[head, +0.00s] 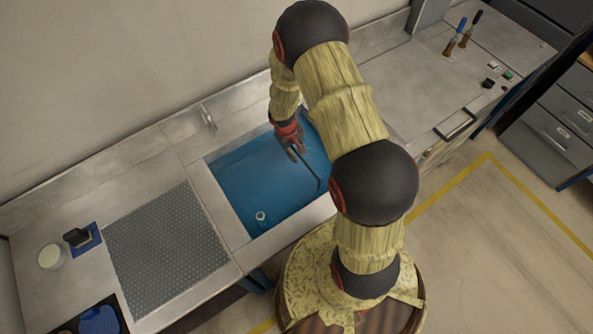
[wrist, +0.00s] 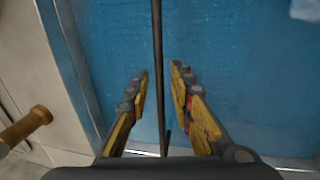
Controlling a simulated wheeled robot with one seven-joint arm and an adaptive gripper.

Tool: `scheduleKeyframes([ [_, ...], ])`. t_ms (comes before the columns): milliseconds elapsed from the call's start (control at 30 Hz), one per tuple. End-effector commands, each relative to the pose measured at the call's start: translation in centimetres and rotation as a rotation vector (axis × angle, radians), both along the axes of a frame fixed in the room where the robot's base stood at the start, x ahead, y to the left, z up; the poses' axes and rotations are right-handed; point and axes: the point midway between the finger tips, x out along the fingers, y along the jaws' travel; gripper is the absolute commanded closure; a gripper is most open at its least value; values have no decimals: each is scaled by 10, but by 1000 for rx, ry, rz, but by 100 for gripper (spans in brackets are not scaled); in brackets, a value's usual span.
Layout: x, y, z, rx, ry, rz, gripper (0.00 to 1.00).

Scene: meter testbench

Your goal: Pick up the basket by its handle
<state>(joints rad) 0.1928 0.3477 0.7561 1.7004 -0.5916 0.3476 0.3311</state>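My gripper (head: 292,150) reaches down over the blue basin (head: 245,180) near its back right side. In the wrist view its two yellow fingers (wrist: 160,72) are apart. A thin dark bar (wrist: 157,35) runs between them, with a gap showing on each side. The dark bar also shows in the head view (head: 307,174), slanting from my gripper toward the right side of the basin. It may be the basket's handle, but I cannot tell. No basket body can be made out; my arm hides part of the basin.
A perforated mat (head: 165,245) lies on the bench left of the basin. A small pale object (head: 260,216) is at the basin's front. A brownish cylindrical piece (wrist: 25,127) is left of my fingers. A drawer unit (head: 565,125) stands at right.

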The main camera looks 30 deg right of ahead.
Motion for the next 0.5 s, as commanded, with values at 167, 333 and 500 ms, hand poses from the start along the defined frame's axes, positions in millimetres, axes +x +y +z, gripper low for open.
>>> scheduleKeyframes([
  [167,0,0,0,0,0,0,89],
  [333,0,0,0,0,0,0,99],
  [500,0,0,0,0,0,0,100],
])
